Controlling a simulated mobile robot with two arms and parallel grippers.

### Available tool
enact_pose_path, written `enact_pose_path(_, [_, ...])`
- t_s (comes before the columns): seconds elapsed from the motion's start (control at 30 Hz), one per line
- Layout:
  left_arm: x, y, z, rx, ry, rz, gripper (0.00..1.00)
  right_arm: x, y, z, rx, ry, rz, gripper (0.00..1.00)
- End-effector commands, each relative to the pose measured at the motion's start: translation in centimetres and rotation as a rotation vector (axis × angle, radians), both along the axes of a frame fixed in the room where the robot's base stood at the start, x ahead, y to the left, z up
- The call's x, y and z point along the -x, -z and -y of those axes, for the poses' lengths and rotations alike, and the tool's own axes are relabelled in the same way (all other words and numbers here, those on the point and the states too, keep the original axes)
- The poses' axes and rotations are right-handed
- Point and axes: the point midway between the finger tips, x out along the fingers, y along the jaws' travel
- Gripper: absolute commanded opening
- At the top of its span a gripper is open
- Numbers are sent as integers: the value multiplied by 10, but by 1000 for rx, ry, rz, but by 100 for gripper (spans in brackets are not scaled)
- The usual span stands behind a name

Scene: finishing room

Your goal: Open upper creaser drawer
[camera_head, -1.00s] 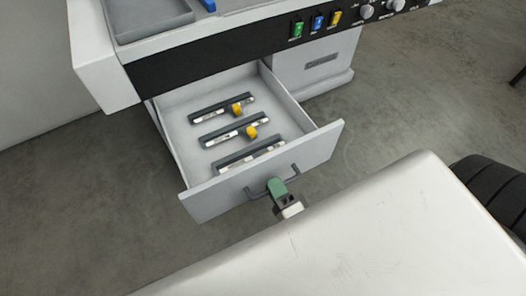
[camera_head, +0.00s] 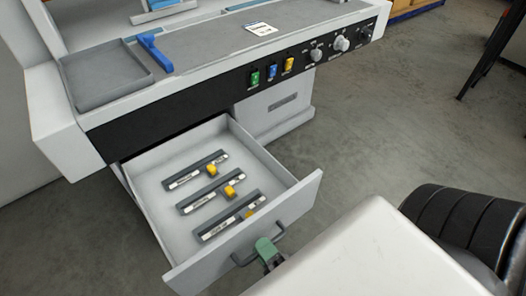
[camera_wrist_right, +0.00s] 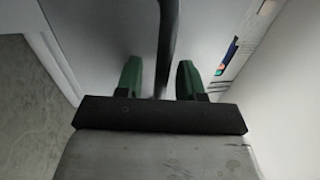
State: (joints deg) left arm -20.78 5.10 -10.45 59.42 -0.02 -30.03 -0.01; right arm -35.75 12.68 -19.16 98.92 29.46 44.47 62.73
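The creaser drawer (camera_head: 290,205) under the black control panel is pulled out, showing its inside. Several dark strips with white labels and yellow knobs (camera_head: 211,169) lie in it. Its dark bar handle (camera_head: 240,262) is on the front panel. My right gripper (camera_head: 267,249) is at this handle. In the right wrist view, the green fingers of the right gripper (camera_wrist_right: 160,80) stand apart on either side of the handle bar (camera_wrist_right: 168,40), with gaps visible on both sides. My left gripper is in neither view.
The creaser top holds a grey tray (camera_head: 105,75), a blue lever (camera_head: 154,52) and a white label (camera_head: 260,28). Coloured switches (camera_head: 271,71) and knobs sit on the front panel. A grey cabinet (camera_head: 275,105) stands right of the drawer. Floor is open at right.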

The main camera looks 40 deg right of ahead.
Motion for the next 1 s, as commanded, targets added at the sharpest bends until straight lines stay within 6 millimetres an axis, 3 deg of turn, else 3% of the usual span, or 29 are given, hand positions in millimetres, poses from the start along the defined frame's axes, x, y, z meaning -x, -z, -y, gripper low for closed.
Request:
enact_pose_path(0.37, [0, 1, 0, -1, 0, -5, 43, 10, 2, 0, 0, 1, -1, 38])
enact_pose_path(0.8, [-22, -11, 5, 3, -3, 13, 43, 89, 18, 3, 0, 0, -3, 38])
enact_pose_path(1.0, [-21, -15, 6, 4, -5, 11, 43, 105, 20, 4, 0, -1, 0, 38])
